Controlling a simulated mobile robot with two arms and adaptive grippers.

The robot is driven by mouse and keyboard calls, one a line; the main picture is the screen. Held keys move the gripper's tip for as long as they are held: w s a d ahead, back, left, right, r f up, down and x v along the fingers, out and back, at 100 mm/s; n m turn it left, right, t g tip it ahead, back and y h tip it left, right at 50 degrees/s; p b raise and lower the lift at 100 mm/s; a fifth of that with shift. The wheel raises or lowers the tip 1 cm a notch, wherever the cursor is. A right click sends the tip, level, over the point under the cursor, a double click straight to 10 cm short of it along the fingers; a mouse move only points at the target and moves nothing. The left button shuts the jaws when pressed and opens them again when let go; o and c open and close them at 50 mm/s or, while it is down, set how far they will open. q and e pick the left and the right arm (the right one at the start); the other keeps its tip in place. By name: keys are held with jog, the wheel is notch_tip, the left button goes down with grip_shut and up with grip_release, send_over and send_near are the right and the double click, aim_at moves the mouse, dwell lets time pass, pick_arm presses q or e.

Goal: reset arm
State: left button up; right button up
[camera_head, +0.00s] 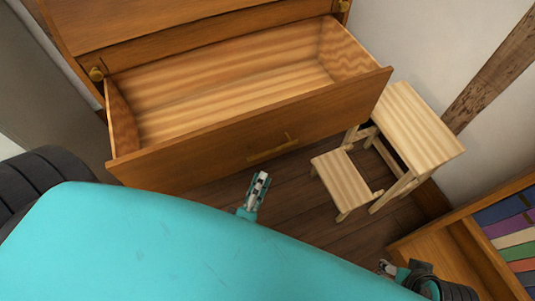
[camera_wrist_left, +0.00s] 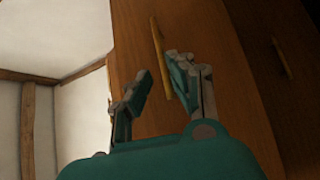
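My left gripper (camera_head: 262,178) shows in front of the open drawer, just below its brass handle (camera_head: 272,150) in the head view, with a gap between them. In the left wrist view my left gripper (camera_wrist_left: 160,75) has its two fingers apart with nothing between them, and the handle (camera_wrist_left: 157,45) is seen beyond them on the wooden front. My right gripper (camera_head: 387,267) is small at the lower right of the head view, beside the bookcase; whether it is open or shut is unclear.
The wooden drawer (camera_head: 250,133) is pulled out and its visible inside is empty. A light wooden step stool (camera_head: 420,130) stands right of it. A bookcase (camera_head: 450,255) with coloured books (camera_head: 515,240) is at lower right. Some dark floor (camera_head: 295,205) shows between.

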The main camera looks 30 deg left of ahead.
pick_arm(q)
jog(key=shift+s+d+f, duration=0.1)
jog(key=shift+s+f, duration=0.05)
jog(key=shift+s, duration=0.95)
